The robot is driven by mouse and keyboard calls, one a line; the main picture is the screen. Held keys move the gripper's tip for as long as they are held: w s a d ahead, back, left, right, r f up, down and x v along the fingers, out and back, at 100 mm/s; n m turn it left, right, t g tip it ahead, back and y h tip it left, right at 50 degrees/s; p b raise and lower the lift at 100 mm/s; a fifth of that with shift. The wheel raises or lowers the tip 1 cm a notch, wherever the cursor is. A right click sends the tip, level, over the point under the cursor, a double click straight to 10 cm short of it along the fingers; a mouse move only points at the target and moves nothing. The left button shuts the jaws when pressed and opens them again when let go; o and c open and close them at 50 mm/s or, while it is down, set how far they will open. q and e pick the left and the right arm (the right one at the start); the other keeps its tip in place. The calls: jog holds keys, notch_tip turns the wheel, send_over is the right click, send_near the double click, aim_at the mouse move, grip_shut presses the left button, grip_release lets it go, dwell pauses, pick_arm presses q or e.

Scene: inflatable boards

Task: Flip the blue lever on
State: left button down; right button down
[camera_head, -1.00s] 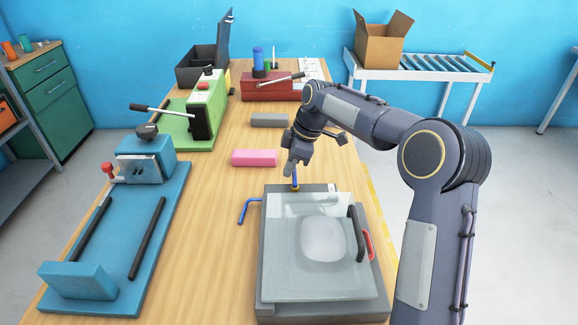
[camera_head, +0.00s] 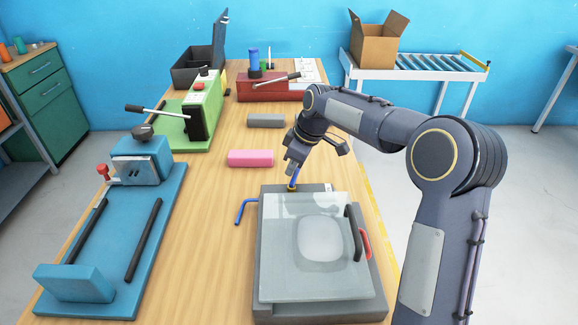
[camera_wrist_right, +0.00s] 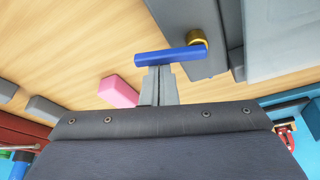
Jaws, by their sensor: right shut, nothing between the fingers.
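The blue lever (camera_head: 293,180) stands at the back edge of the grey machine with the clear lid (camera_head: 310,275). In the right wrist view the blue lever (camera_wrist_right: 168,57) is a bar with a brass-coloured fitting (camera_wrist_right: 196,38) at its right end. My right gripper (camera_head: 289,166) is just above and behind the lever in the head view. In the wrist view my right gripper (camera_wrist_right: 157,70) has its fingers together and empty, with the tips at the bar's side. I cannot tell whether they touch it. My left gripper is not in view.
A bent blue pipe (camera_head: 242,212) sticks out left of the machine. A pink block (camera_head: 250,158) and a grey block (camera_head: 266,121) lie behind it. A blue machine (camera_head: 150,235) and a green machine (camera_head: 200,115) stand to the left. Bare wood separates them.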

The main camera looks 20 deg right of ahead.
jog(key=m, duration=0.1)
jog(key=d+m, duration=0.1)
jog(key=m, duration=0.1)
jog(key=s+m+t+h, duration=0.1)
jog(key=shift+d+m, duration=0.25)
jog(key=shift+m, duration=0.05)
jog(key=m, duration=0.2)
jog(key=s+m+h, duration=0.1)
jog(key=m, duration=0.1)
jog(key=s+d+m+h, duration=0.1)
jog(key=m, duration=0.1)
jog(key=shift+d, duration=0.1)
jog(key=shift+a, duration=0.85)
